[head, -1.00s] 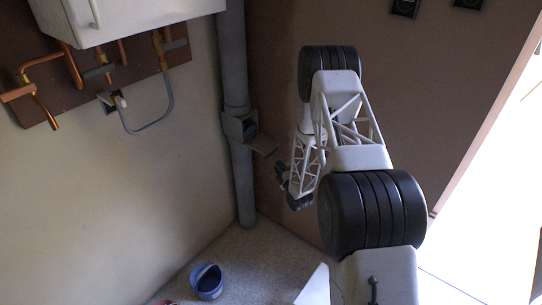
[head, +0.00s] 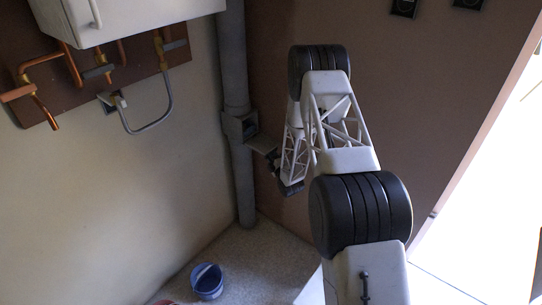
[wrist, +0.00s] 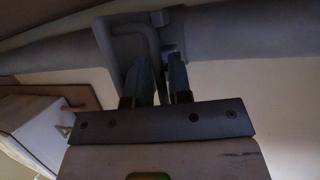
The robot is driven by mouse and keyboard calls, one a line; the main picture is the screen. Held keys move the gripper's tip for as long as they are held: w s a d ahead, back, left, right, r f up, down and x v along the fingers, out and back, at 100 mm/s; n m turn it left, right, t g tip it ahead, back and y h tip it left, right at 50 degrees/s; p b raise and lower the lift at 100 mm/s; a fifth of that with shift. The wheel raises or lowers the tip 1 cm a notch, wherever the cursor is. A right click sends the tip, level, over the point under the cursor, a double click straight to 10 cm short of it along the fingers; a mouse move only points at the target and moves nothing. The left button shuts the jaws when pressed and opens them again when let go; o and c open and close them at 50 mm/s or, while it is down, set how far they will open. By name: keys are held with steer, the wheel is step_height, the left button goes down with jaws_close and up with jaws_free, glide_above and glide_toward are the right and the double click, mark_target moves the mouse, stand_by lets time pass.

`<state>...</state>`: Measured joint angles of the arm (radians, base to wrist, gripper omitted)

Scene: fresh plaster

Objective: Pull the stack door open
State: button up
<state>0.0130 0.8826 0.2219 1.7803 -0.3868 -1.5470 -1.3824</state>
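The grey stack pipe (head: 243,190) runs up the corner of the room. A box-shaped housing (head: 236,128) sits on it, with a dark opening facing right. The stack door (head: 262,144), a small grey flap, stands out from the housing and is partly open. My gripper (head: 273,160) is close to the flap's right end; contact is too small to tell there. In the wrist view, my gripper (wrist: 163,75) has its two dark fingers apart with a narrow gap between them.
A white cabinet (head: 130,12) and copper pipes (head: 68,68) are on the left wall. A blue bucket (head: 207,282) stands on the floor below. A brown wall (head: 400,110) lies behind my arm. The floor beneath the stack is mostly clear.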

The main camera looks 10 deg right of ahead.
steer(key=shift+w+a, duration=0.1)
steer(key=shift+w, duration=0.1)
jaws_close()
steer(key=shift+r, duration=0.1)
steer(key=shift+s+d+r+n+g+h, duration=0.1)
steer(key=shift+r+n+g+h, duration=0.1)
steer(key=shift+r+g, duration=0.3)
steer(key=shift+s+d+r+n+g+h, duration=0.1)
steer(key=shift+r+n+g, duration=0.1)
steer(key=shift+r+g, duration=0.25)
stand_by(0.3)
